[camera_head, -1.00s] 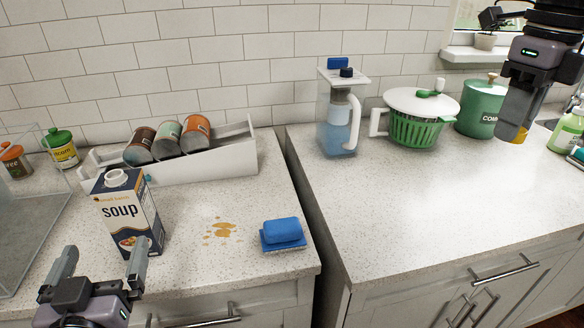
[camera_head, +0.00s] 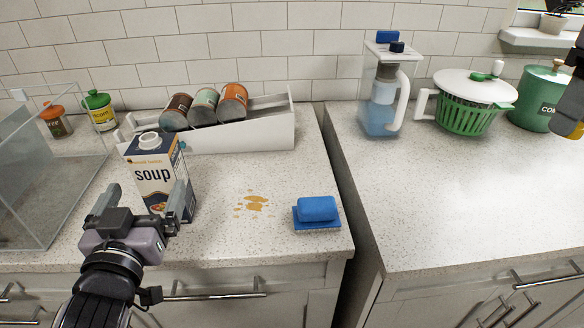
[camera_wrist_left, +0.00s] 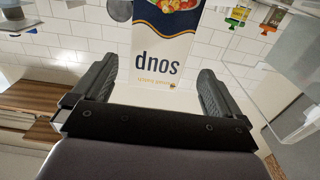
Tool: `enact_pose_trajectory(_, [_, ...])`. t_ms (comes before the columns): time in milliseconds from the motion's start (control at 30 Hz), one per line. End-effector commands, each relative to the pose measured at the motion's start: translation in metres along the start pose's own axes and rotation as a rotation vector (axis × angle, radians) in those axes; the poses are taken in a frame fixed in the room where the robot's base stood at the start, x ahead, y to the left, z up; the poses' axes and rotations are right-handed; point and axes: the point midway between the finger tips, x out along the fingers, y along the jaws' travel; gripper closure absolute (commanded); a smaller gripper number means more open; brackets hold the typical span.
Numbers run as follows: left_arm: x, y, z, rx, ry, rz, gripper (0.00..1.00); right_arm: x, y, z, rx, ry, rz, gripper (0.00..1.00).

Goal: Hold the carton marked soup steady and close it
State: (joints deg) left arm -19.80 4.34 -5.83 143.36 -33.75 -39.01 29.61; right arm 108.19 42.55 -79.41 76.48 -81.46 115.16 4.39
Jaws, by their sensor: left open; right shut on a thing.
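The soup carton (camera_head: 153,172) stands upright on the left counter, with a white round spout (camera_head: 149,141) on top and a dark blue and white front. My left gripper (camera_head: 142,202) is open just in front of it. In the left wrist view, the carton (camera_wrist_left: 165,45) appears upside down between the two spread fingers (camera_wrist_left: 157,88); whether they touch it cannot be told. My right gripper (camera_head: 577,95) is cut off by the right edge of the head view, shut on a small amber thing (camera_head: 568,130), mostly hidden.
A white rack (camera_head: 250,134) with tipped cans stands behind the carton. A clear box (camera_head: 40,190) is at left, beside two small jars. A brown spill (camera_head: 254,203) and a blue sponge (camera_head: 317,210) lie right of the carton. The right counter's front is clear.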

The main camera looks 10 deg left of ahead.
Motion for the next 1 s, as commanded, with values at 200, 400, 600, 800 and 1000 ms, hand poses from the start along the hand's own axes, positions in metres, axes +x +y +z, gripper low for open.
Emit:
enact_pose_trajectory(200, [0.015, 0.0, 0.004, -0.002, 0.007, -0.001, 0.0, 0.027, 0.0, 0.0, 0.0, 0.0, 0.0, 0.92])
enact_pose_trajectory(400, [0.033, 0.0, 0.0, 0.002, 0.002, 0.001, 0.0, 0.031, 0.0, 0.0, 0.0, 0.0, 0.0, 0.92])
enact_pose_trajectory(600, [0.043, 0.0, 0.0, -0.001, 0.0, 0.0, 0.0, 0.031, 0.0, 0.0, 0.0, 0.0, 0.0, 0.92])
enact_pose_trajectory(800, [0.043, 0.0, 0.001, -0.001, -0.001, 0.0, 0.0, 0.031, 0.0, 0.0, 0.0, 0.0, 0.0, 0.92])
enact_pose_trajectory(1000, [0.048, 0.001, 0.001, 0.001, -0.001, 0.0, 0.0, 0.03, 0.0, 0.0, 0.0, 0.0, 0.0, 0.92])
